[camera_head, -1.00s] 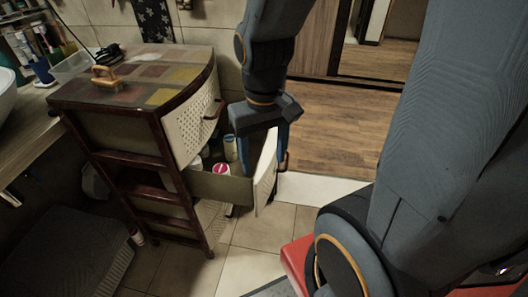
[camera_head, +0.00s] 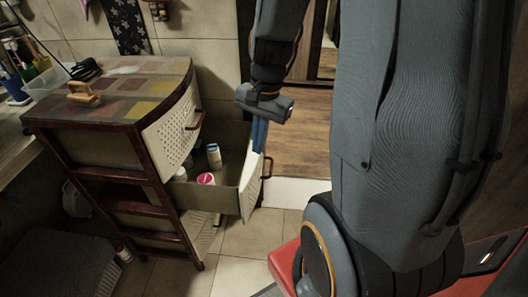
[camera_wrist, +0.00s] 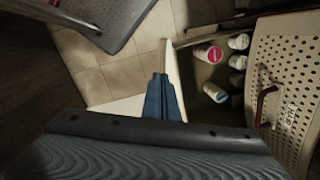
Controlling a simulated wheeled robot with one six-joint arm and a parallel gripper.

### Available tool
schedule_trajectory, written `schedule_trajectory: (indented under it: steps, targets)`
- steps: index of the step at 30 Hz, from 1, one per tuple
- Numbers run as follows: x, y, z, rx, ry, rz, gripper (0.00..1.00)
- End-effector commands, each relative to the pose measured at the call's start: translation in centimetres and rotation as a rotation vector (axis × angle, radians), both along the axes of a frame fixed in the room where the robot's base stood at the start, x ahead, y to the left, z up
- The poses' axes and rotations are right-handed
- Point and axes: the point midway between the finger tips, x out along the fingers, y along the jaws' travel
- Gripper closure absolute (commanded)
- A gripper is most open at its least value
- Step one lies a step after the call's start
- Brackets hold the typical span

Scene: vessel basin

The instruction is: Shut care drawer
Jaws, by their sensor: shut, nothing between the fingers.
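The care drawer (camera_head: 220,193) is pulled out of the cabinet, below a closed perforated drawer. Its pale front (camera_head: 252,183) has a brown handle (camera_head: 267,167). My gripper (camera_head: 257,149) is shut and empty, pointing down at the top of the drawer front. In the wrist view, the blue fingers (camera_wrist: 160,77) are together beside the drawer front's edge (camera_wrist: 168,60); I cannot tell whether they touch it.
The cabinet (camera_head: 130,120) has a patchwork top carrying a small wooden-handled object (camera_head: 83,92). A counter stands at the left. Tiled floor (camera_head: 245,235) is clear in front of the cabinet.

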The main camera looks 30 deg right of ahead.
Motion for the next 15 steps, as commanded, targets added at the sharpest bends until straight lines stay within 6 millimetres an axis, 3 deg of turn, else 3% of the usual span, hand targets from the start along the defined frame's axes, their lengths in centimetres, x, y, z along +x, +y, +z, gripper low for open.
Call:
schedule_trajectory:
  steps: [1, 3, 7, 12, 15]
  targets:
    - [1.1, -2.3, -0.7, 0.025, 0.013, -0.197, 1.00]
    - [2.5, -4.9, -1.5, 0.062, 0.030, -0.468, 1.00]
    - [4.3, -9.3, -2.8, 0.122, 0.056, -0.874, 1.00]
    - [5.2, -12.6, -3.8, 0.169, 0.079, -1.157, 1.00]
    - [5.4, -13.0, -4.2, 0.178, 0.084, -1.207, 1.00]
